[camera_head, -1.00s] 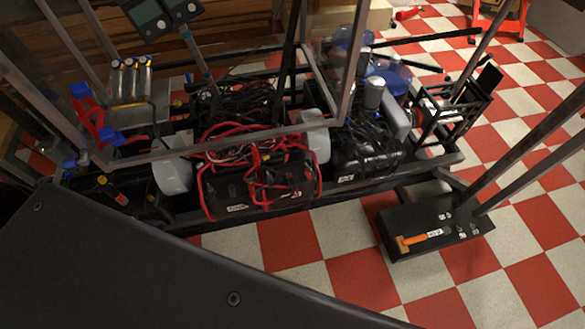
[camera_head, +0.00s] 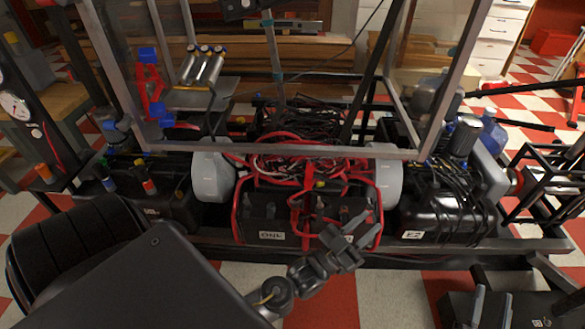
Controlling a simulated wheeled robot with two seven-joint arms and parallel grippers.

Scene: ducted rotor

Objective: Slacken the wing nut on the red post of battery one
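My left gripper (camera_head: 357,228) is in front of the rig, right of the "ONE" label, covering part of the neighbouring black box. Its fingers look apart, with nothing seen between them. My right gripper (camera_head: 492,298) shows at the bottom right edge, away from the battery, with two pale fingers apart and empty.
White rounded tanks (camera_head: 213,172) flank the cables. A black unit labelled "E2" (camera_head: 450,220) stands at right. A metal frame bar (camera_head: 290,148) crosses above the battery area. A dark rail (camera_head: 400,250) runs along the rig's front. Checkered floor (camera_head: 400,295) lies in front.

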